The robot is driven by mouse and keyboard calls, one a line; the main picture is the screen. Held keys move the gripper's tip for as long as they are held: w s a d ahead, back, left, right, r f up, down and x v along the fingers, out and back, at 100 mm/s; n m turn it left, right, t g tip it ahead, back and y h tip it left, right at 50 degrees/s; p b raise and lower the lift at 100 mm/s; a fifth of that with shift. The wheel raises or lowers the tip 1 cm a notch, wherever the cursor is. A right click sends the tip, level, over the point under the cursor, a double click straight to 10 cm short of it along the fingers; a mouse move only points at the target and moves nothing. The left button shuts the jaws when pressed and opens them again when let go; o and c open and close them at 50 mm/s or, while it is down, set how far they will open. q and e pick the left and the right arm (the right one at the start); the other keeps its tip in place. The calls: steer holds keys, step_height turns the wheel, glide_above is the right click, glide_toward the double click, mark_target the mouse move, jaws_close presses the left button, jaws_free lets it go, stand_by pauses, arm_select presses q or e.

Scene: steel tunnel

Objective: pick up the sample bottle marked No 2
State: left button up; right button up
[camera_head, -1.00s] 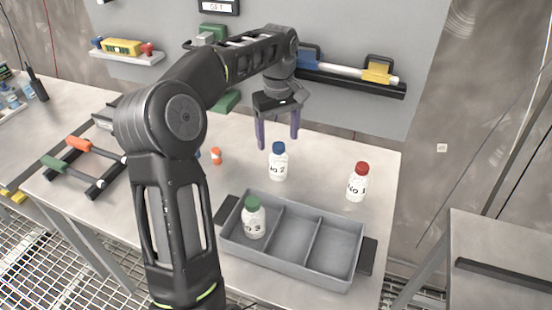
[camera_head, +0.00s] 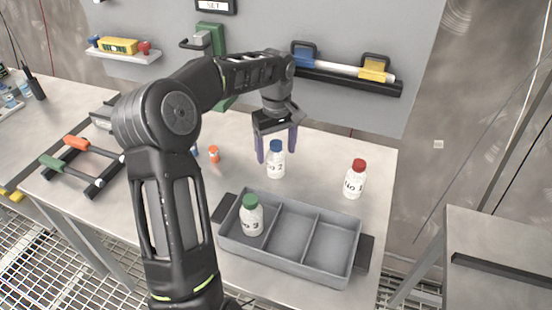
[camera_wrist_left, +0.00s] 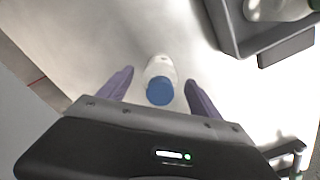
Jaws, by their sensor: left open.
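The sample bottle marked No 2 (camera_head: 276,162) is white with a blue cap and stands upright on the table. It also shows in the left wrist view (camera_wrist_left: 160,80), between and beyond the fingers. My left gripper (camera_head: 276,158) is open, with its two purple fingers pointing down on either side of the blue cap's height. In the left wrist view the open gripper (camera_wrist_left: 158,92) has nothing between its pads that it grips. I cannot tell whether a finger touches the bottle. My right gripper is not in view.
A grey three-compartment tray (camera_head: 292,268) holds a green-capped bottle (camera_head: 251,215) in its left compartment. A red-capped bottle (camera_head: 355,179) stands to the right. A small orange-capped item (camera_head: 214,154) lies left. A wall shelf (camera_head: 350,80) is behind.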

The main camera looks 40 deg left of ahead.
arm_select(q)
step_height(320, 180, down, 2)
steer(key=shift+f, duration=0.1)
steer(key=shift+c, duration=0.5)
jaws_close()
stand_by(0.7)
